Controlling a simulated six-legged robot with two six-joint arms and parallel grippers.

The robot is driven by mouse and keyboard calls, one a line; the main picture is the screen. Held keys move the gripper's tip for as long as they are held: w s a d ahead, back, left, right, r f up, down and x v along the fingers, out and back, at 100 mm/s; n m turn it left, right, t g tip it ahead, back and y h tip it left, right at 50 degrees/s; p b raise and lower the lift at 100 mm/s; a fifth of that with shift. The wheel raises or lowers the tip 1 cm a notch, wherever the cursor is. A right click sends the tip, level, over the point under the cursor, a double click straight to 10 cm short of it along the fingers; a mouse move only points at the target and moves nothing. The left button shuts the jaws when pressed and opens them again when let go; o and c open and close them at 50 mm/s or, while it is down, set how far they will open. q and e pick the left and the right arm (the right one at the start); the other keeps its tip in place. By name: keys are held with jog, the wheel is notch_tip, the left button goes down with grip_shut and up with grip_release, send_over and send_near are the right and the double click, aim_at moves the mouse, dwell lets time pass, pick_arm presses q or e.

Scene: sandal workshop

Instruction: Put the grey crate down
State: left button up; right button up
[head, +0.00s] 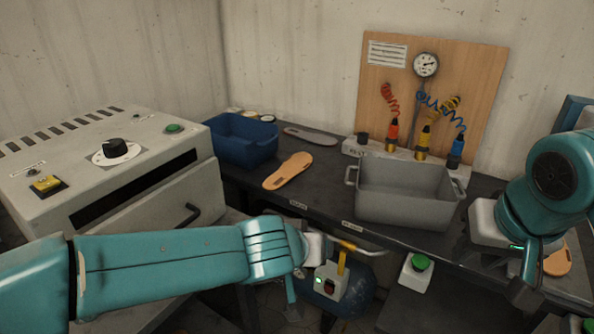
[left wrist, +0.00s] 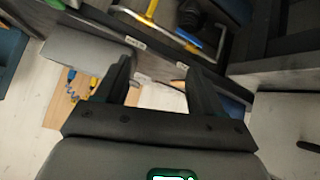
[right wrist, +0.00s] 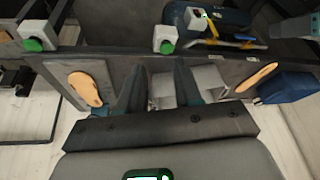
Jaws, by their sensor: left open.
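The grey crate (head: 405,197) stands upright and empty on the dark bench, in front of the wooden tool panel. Its left handle is free. It shows in part in the left wrist view (left wrist: 85,52) and behind the fingers in the right wrist view (right wrist: 211,80). My right gripper (right wrist: 161,72) is at the crate's right end. A light grey patch shows between its fingers, and I cannot tell whether they grip the handle. My left gripper (left wrist: 159,65) is open and empty, in front of the bench and left of the crate.
A blue bin (head: 240,140), a tan sole (head: 288,171) and a grey sole (head: 311,135) lie left of the crate. Another tan sole (right wrist: 86,88) is on its right. A grey machine (head: 110,165) fills the left. A green button box (head: 417,271) stands in front.

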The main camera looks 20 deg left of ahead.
jog(key=v, duration=0.3)
jog(key=shift+r, duration=0.2)
